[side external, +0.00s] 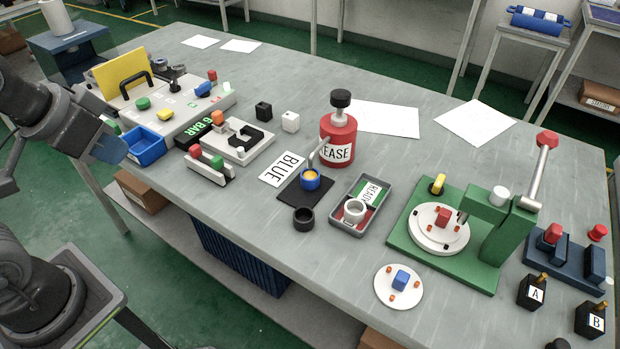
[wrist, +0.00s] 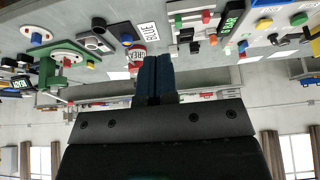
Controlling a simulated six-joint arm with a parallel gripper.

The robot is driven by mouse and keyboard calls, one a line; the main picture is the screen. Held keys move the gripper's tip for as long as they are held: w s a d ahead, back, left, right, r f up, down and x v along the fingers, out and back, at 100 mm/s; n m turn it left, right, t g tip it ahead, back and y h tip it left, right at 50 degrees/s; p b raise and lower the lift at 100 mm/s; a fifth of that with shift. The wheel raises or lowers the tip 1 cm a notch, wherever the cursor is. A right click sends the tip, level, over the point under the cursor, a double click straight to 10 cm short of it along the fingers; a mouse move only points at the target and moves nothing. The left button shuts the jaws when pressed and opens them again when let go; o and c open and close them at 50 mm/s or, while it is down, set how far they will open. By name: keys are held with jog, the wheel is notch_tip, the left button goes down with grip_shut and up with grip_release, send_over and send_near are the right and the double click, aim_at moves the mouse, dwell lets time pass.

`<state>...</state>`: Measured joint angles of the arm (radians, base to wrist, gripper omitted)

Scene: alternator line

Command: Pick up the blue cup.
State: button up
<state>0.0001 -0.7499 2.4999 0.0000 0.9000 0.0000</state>
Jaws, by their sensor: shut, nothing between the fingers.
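The blue cup (side external: 310,180) stands upright on a dark mat (side external: 297,194), under the spout of a red grease dispenser (side external: 337,138). Yellow material shows inside it. A small blue and yellow shape that looks like the cup (wrist: 127,39) shows in the wrist view. My gripper (side external: 113,151) is at the left edge of the bench in the side view, well away from the cup. In the wrist view its dark blue fingers (wrist: 155,78) are pressed together and empty.
A black cup (side external: 303,219) stands just in front of the blue cup. A grey tray (side external: 341,222) with a white cup (side external: 354,210) is to the right. A BLUE card (side external: 282,169) lies to the left. A green press (side external: 455,240) stands farther right. A blue bin (side external: 147,147) is near my gripper.

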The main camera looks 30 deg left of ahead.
jog(key=o, duration=1.3)
jog(key=shift+o, duration=0.2)
jog(key=w+d+n+y, duration=0.25)
jog(key=w+d, duration=0.35)
jog(key=w, duration=0.7)
jog(key=w+d+f+n, duration=0.2)
jog(key=w+d+f, duration=0.7)
jog(key=d, duration=0.3)
send_near(311, 177)
jog(key=shift+w+d+f+t, duration=0.15)
jog(key=shift+w+f+t, duration=0.15)
jog(key=shift+f, duration=0.15)
jog(key=shift+s+a+x, duration=0.1)
jog(key=shift+s+x, duration=0.05)
jog(key=shift+x, duration=1.2)
jog(key=shift+s+a+x, duration=0.1)
jog(key=shift+x, duration=1.3)
